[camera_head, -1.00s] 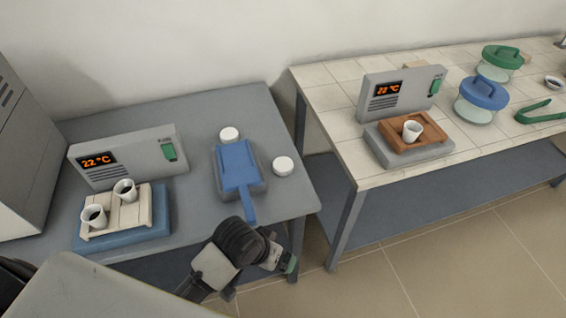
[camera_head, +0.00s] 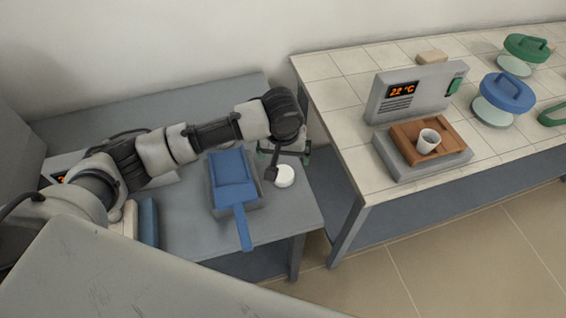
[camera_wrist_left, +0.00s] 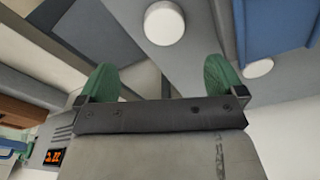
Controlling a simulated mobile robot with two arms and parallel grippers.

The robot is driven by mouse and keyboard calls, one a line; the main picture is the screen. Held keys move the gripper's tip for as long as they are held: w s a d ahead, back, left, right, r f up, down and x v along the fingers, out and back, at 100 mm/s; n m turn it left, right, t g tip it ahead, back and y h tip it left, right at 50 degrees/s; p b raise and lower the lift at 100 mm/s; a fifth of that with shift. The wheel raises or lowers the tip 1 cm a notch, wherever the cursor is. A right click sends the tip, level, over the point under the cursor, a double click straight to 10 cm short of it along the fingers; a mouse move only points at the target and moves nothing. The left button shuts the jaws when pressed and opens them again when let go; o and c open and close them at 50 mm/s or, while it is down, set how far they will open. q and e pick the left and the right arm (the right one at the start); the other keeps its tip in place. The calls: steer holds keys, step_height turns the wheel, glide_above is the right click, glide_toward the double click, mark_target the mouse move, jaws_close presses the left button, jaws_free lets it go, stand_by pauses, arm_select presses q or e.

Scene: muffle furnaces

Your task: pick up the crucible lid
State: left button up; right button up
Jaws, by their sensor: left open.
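A white round crucible lid (camera_head: 285,177) lies on the grey table near its right edge, beside a blue scoop-like tray. It also shows at the top of the left wrist view (camera_wrist_left: 164,22). A second white disc (camera_wrist_left: 258,68) lies further right in the left wrist view; my arm hides it in the head view. My left gripper (camera_head: 284,156) is open and empty, above and slightly behind the near lid. Its green fingertips (camera_wrist_left: 160,78) are spread in the left wrist view, with the lid out beyond the gap between them. My right gripper is not in view.
The blue tray (camera_head: 231,166) with its handle sits just left of the lid. My left arm covers much of the grey table (camera_head: 195,236).

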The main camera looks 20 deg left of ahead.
arm_select(q)
glide_above(283, 174)
step_height(283, 174, down, 4)
steer(key=shift+f, duration=0.25)
step_height(283, 174, down, 5)
steer(key=shift+s+r, duration=0.1)
steer(key=shift+f, duration=0.5)
steer(key=c, duration=1)
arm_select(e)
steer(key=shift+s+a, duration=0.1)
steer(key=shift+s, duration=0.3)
